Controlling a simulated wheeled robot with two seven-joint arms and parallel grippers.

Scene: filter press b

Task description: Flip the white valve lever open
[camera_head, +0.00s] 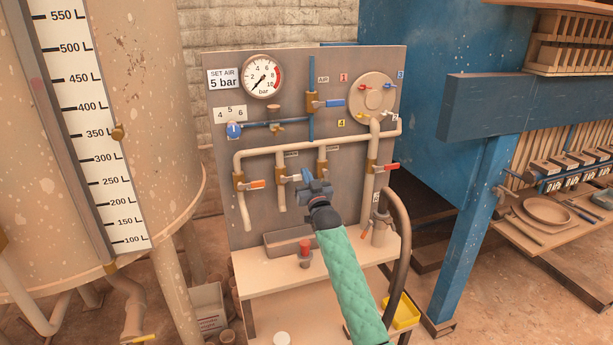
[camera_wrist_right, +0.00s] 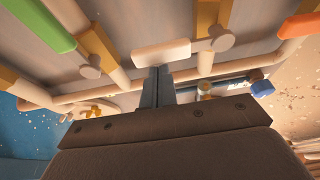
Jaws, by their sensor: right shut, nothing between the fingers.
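The white valve lever (camera_wrist_right: 161,52) shows in the right wrist view as a short pale bar, lying crosswise just beyond my fingertips. It extends from a brass valve (camera_wrist_right: 212,35) on a cream pipe. My right gripper (camera_wrist_right: 158,75) is shut and empty. Its tips are at or very near the lever's edge; I cannot tell whether they touch. In the head view my right gripper (camera_head: 309,177) is in front of the middle of the panel and largely hides the white lever. My left gripper is not in view.
An orange lever (camera_head: 257,184) is to the left and a red lever (camera_head: 385,166) to the right on the panel (camera_head: 222,100). A gauge (camera_head: 262,77) and a blue knob (camera_head: 233,130) sit above. Below is a shelf (camera_head: 255,275) with a grey tray (camera_head: 283,239). A dark hose (camera_head: 403,220) curves right.

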